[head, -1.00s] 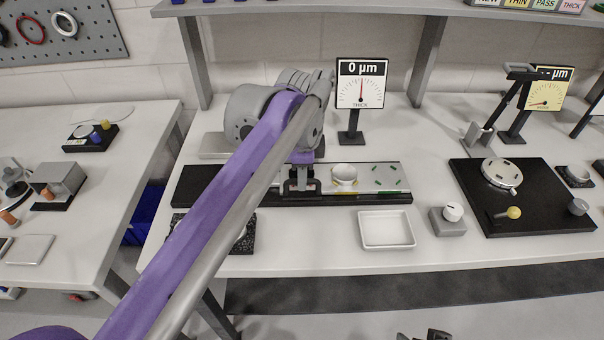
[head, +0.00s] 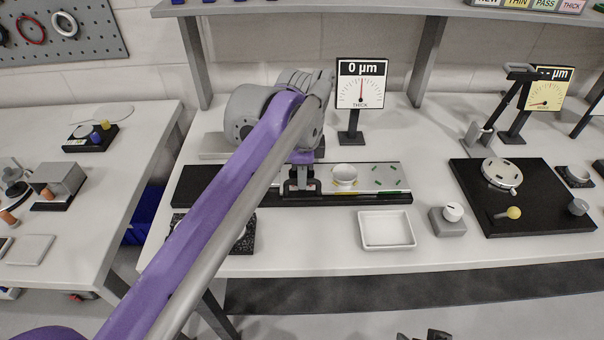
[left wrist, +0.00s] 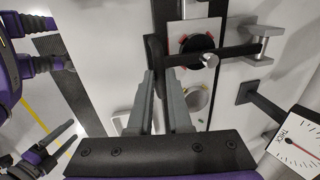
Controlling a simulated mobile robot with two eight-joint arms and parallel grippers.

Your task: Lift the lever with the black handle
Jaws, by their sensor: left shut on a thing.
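My left gripper (head: 300,187) is down at the fixture on the middle bench. In the left wrist view its two grey fingers (left wrist: 163,80) are shut on the black handle (left wrist: 157,60). In the head view my arm and gripper hide the lever. A dark piece at the bottom edge, perhaps my right gripper (head: 430,335), is mostly cut off.
A dial sign (head: 361,84) reading 0 µm stands behind the fixture base (head: 380,198). A white tray (head: 386,229) and a grey knob box (head: 447,219) stand in front. A similar lever (head: 507,100) stands at right.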

